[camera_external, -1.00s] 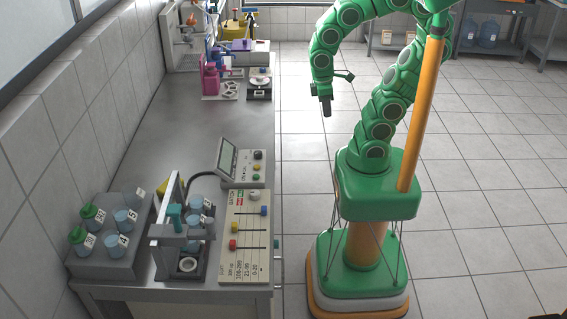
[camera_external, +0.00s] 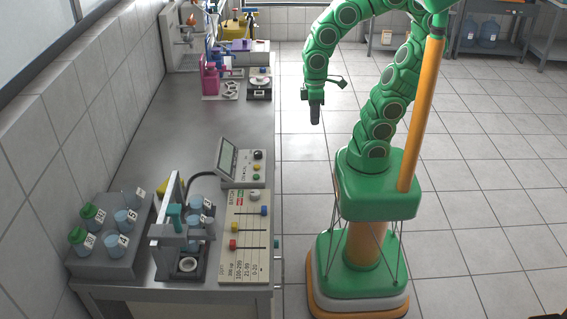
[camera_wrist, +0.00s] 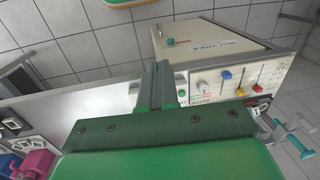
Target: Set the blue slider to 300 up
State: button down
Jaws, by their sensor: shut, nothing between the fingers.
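The blue slider (camera_external: 264,211) is a small blue knob on the slider panel (camera_external: 234,204), at the right end of its horizontal slot. A yellow slider (camera_external: 234,227) and a red slider (camera_external: 233,244) sit at the left ends of theirs. In the wrist view the blue slider (camera_wrist: 225,75) shows right of my fingers, beside a white dial. My gripper (camera_external: 316,120) is shut and empty, pointing down over the floor, right of the bench and apart from the panel; it also shows in the wrist view (camera_wrist: 158,66).
A display box (camera_external: 238,180) stands just behind the panel. A metal frame (camera_external: 160,232) with blue cups and a grey block (camera_external: 110,262) with several cups lie to its left. Pink equipment (camera_external: 210,78) is farther back. The bench's middle is clear.

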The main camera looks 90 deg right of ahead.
jog(key=w+a+r+m+t+y, duration=0.3)
jog(key=w+a+r, duration=0.3)
jog(key=a, duration=0.5)
jog(key=w+a+r+m+t+y, duration=0.35)
jog(key=w+a, duration=0.35)
jog(key=a, duration=0.5)
jog(key=w+a+r+m+t+y, duration=0.25)
jog(key=w+a+r, duration=0.4)
jog(key=a, duration=0.45)
notch_tip(320, 180, down, 15)
jog(key=s+a+m+h, duration=0.1)
jog(key=s+m+h, duration=0.1)
jog(key=m+h, duration=0.5)
jog(key=s+d+f+g+h, duration=0.1)
jog(key=s+d+f+h, duration=0.3)
jog(key=s+f, duration=0.2)
jog(key=s+d+f+m+g+h, duration=0.1)
jog(key=s+d+f+g+h, duration=0.1)
jog(key=s+d+f+h, duration=0.2)
jog(key=s+f, duration=0.1)
jog(key=s, duration=0.2)
jog(key=shift+d+f, duration=0.2)
jog(key=shift+f, duration=0.15)
